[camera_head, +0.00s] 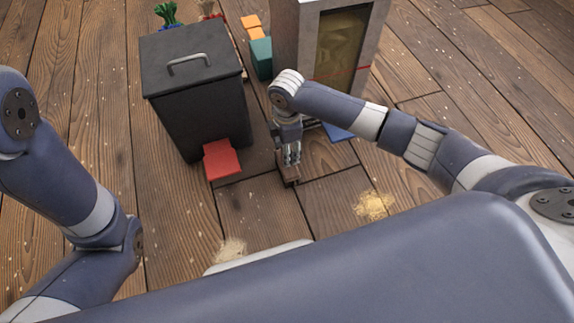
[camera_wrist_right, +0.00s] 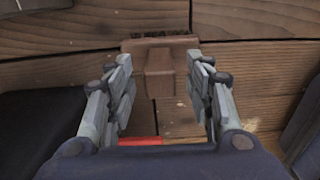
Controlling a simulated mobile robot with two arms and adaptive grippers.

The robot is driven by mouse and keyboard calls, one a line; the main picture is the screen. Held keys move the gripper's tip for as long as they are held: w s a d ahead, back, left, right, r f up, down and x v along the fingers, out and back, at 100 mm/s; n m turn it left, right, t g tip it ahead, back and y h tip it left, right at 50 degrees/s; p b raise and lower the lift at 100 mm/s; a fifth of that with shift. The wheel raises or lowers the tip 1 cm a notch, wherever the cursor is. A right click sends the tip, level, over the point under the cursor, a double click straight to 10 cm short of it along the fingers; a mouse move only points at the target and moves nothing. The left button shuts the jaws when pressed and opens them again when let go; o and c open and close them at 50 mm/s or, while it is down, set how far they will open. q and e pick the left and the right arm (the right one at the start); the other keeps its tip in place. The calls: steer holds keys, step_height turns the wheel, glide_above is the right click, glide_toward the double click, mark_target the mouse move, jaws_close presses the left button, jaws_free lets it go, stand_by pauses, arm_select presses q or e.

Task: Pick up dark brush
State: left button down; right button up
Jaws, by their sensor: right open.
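The dark brush (camera_wrist_right: 158,72) is a brown wooden block with a handle and a strip of dark bristles along its far edge. It lies on the plank floor, and a small part of it shows in the head view (camera_head: 288,181). My right gripper (camera_head: 291,157) points down just above it. In the right wrist view the open fingers (camera_wrist_right: 161,85) stand on either side of the handle, with gaps on both sides. I cannot tell whether the fingertips are level with the handle. My left arm shows at the left, but its gripper is out of view.
A black lidded bin (camera_head: 195,85) with a red pedal-like piece (camera_head: 222,159) stands left of my right gripper. A grey cabinet (camera_head: 293,45) with a window stands behind it. Orange and teal blocks (camera_head: 260,56) sit between them. Pale piles (camera_head: 374,205) lie on the floor.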

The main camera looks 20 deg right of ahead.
steer(key=shift+f, duration=0.75)
jaws_close()
steer(key=shift+r, duration=0.1)
steer(key=shift+r, duration=0.15)
